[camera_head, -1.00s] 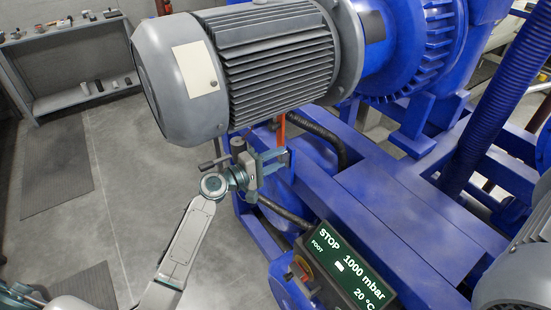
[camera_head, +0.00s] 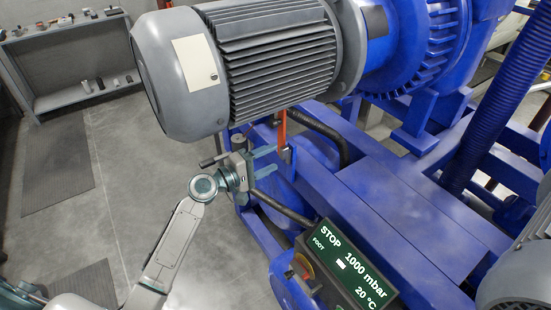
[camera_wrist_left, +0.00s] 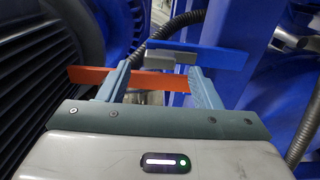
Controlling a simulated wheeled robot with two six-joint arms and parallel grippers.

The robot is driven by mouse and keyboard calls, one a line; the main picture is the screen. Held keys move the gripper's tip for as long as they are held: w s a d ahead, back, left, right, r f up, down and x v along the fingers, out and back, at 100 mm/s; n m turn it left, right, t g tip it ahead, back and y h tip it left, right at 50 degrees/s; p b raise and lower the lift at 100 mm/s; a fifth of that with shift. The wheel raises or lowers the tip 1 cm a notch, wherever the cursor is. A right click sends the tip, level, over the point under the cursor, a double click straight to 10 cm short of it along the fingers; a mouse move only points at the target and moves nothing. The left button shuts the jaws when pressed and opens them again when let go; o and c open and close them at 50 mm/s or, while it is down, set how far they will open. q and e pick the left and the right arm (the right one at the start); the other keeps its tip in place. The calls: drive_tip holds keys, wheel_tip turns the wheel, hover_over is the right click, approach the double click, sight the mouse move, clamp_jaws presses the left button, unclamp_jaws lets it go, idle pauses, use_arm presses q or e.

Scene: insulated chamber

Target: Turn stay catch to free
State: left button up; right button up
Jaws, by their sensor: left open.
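My left gripper (camera_head: 264,161) is open beside the blue frame, below the grey motor. In the left wrist view, its fingers (camera_wrist_left: 160,76) are spread apart. An orange bar (camera_head: 283,130) hangs below the motor; in the wrist view the bar (camera_wrist_left: 150,80) runs across the space seen between the fingers, partly hidden by the left finger. A small grey block, likely the stay catch (camera_wrist_left: 165,58), sits against a blue bar (camera_wrist_left: 215,54) just ahead of the fingertips. Nothing is visibly gripped. My right gripper is out of view.
The large grey motor (camera_head: 272,65) overhangs the gripper closely. A black hose (camera_head: 325,135) curves behind the orange bar. A control panel (camera_head: 345,265) reads STOP, 1000 mbar. Open floor (camera_head: 125,180) lies to the left, with a shelf (camera_head: 80,90) beyond.

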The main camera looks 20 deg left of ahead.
use_arm(q)
drive_tip(key=b+v, duration=0.2)
drive_tip(key=v, duration=0.6)
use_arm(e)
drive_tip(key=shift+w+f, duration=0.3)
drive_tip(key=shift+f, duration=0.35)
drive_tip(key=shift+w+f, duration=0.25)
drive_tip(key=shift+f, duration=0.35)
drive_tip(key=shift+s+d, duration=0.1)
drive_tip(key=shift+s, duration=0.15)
